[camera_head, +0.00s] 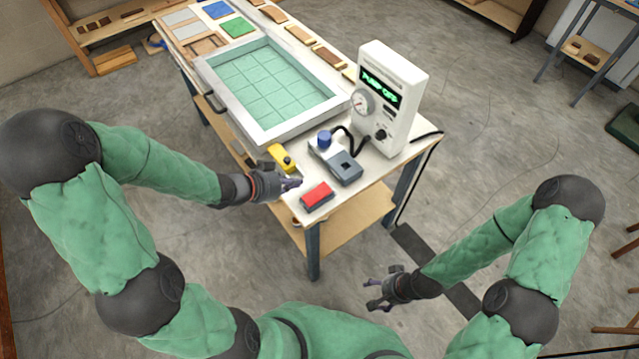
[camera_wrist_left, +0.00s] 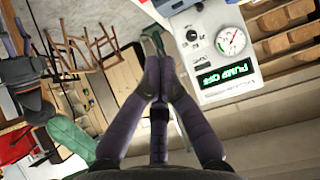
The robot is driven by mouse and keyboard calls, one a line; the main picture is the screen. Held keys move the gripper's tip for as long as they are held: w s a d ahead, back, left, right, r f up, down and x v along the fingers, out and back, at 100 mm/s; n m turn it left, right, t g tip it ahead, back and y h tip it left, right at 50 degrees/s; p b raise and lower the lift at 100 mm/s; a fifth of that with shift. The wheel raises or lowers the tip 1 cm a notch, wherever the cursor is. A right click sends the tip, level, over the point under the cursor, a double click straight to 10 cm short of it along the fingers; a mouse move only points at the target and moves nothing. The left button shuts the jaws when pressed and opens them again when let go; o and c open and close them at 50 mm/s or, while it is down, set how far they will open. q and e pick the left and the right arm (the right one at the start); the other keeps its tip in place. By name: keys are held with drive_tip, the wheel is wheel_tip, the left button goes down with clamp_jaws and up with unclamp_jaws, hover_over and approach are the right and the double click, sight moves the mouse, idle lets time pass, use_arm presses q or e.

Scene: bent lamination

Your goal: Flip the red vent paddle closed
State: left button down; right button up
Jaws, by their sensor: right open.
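The red vent paddle (camera_head: 316,195) sits on a small grey base at the front corner of the white table, seen in the head view. I cannot tell its exact angle. My left gripper (camera_head: 293,184) is just left of the paddle and above the table edge, apart from it as far as I can tell. In the left wrist view its fingers (camera_wrist_left: 158,88) meet at the tips with nothing visible between them. My right gripper (camera_head: 374,294) is open and empty, off the table over the floor in front.
A white pump unit (camera_head: 396,101) with a gauge and a "PUMP OFF" display stands behind the paddle. A grey device with a blue knob (camera_head: 324,139) and a yellow item (camera_head: 280,156) are close by. A framed green-gridded bed (camera_head: 230,62) fills the table's middle.

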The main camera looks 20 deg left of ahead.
use_arm(q)
drive_tip(key=shift+f, duration=0.1)
drive_tip(key=b, duration=0.5)
hover_over(319, 193)
wheel_tip(319, 193, down, 7)
drive_tip(key=shift+r, duration=0.2)
wheel_tip(319, 193, down, 2)
drive_tip(key=shift+f+b, duration=0.15)
drive_tip(key=shift+b, duration=0.45)
drive_tip(key=shift+f, duration=0.5)
